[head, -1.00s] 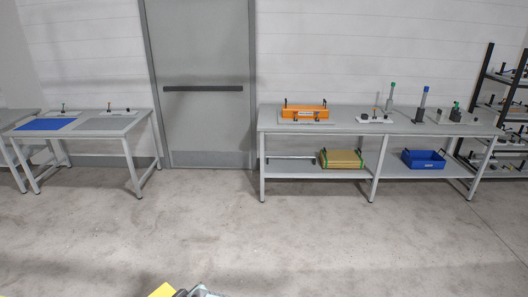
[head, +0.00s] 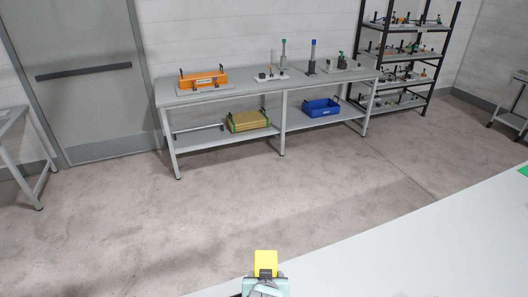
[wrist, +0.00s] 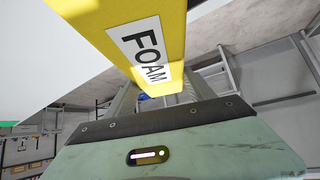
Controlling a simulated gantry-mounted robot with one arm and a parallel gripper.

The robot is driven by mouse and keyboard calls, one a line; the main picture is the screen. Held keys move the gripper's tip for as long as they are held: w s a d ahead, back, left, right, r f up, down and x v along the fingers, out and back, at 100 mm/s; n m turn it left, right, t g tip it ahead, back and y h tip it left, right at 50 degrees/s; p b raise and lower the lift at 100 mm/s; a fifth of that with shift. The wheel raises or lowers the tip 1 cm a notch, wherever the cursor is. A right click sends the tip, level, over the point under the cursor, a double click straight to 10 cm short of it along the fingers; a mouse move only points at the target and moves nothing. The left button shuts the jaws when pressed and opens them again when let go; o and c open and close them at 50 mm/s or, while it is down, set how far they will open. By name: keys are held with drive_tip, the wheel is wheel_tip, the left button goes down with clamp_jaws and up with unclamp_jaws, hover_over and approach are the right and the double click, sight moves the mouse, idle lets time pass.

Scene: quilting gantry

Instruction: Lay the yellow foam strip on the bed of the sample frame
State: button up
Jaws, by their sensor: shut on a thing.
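The yellow foam strip (head: 265,258) shows at the bottom middle of the head view, held by my gripper (head: 265,275). In the wrist view the strip (wrist: 135,45) crosses the upper part with a white label reading FOAM. My gripper (wrist: 165,100) is shut on it, and its far part runs out of the picture. I cannot pick out the sample frame or its bed in either view.
A pale flat surface (head: 400,250) fills the lower right, with a green patch (head: 523,171) at its edge. A grey workbench (head: 220,95) stands against the wall, a dark shelf rack (head: 400,55) to its right. The floor between is clear.

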wheel_tip(320, 180, up, 17)
drive_tip(key=p, duration=1.6)
drive_tip(key=shift+a+r+p, duration=0.15)
drive_tip(key=shift+a+p, duration=0.05)
drive_tip(key=shift+p, duration=0.15)
